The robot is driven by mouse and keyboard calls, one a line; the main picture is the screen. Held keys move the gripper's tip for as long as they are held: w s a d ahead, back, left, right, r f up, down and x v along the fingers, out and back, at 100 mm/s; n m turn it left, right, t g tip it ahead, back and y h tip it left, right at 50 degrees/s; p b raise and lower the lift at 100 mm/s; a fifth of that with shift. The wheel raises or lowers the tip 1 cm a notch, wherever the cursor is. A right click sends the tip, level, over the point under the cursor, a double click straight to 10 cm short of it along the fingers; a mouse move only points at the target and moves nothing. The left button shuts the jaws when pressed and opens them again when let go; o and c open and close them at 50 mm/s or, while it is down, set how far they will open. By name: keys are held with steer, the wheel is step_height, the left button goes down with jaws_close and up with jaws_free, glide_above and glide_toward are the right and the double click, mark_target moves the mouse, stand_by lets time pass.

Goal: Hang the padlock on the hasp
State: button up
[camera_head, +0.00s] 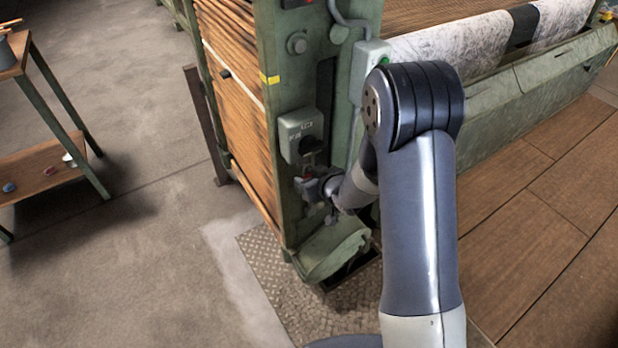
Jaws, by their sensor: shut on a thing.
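My gripper (312,188) is small in view at the end of my arm, in front of the green machine's end frame. Whether the padlock touches anything there, I cannot tell.
A wooden-topped stand (45,170) holding small items is at the left. The concrete floor between is clear.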

steer(key=o, duration=1.1)
steer(key=p+v, duration=0.1)
steer(key=v, duration=1)
steer(key=shift+a+f, duration=0.1)
steer(key=b+x, duration=0.1)
steer(key=x, duration=0.9)
steer(key=shift+w+a+f, duration=0.15)
steer(key=shift+w, duration=0.15)
steer(key=shift+r+p, duration=0.25)
steer(key=shift+p, duration=0.05)
steer(key=shift+s+r, duration=0.1)
steer(key=shift+r, duration=0.1)
